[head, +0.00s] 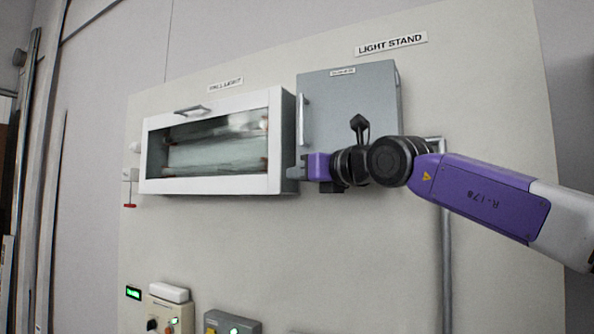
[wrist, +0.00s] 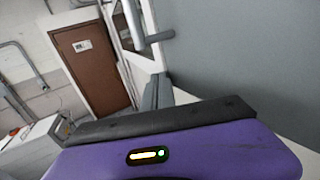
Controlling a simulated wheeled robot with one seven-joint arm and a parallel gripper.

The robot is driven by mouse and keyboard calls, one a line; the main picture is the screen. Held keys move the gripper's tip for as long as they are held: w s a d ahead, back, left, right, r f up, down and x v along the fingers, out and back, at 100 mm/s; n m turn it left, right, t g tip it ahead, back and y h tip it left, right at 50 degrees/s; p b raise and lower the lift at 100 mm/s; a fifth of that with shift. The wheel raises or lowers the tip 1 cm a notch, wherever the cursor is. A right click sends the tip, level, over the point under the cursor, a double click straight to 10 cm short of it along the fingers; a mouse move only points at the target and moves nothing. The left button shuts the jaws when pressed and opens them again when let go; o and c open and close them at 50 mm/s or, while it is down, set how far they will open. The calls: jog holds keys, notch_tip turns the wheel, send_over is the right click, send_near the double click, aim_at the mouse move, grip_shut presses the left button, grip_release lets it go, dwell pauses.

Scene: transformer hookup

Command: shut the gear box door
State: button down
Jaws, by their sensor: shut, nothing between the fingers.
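A grey cabinet (head: 350,98) with a small label too blurred to read hangs on the upper wall panel, and I take it as the gear box. An upright bar handle (head: 303,118) is on the left side of its front. I cannot tell whether its door is fully shut or slightly ajar. My gripper (head: 292,173) is shut and empty, by the cabinet's lower left corner and the right end of the white-framed box. Contact cannot be told.
The white-framed glass-fronted box (head: 210,145) is just left of the cabinet. A vertical conduit (head: 446,260) runs below right. Control boxes (head: 170,310) with lit buttons sit low on the panel. The wrist view shows a brown door (wrist: 90,68) far off.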

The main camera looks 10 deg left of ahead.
jog(key=shift+w+d+f+p, duration=0.1)
jog(key=shift+w+d+p, duration=0.05)
jog(key=shift+w, duration=0.45)
jog(key=shift+w+d+p, duration=0.1)
jog(key=shift+w+p, duration=0.05)
jog(key=shift+w, duration=0.4)
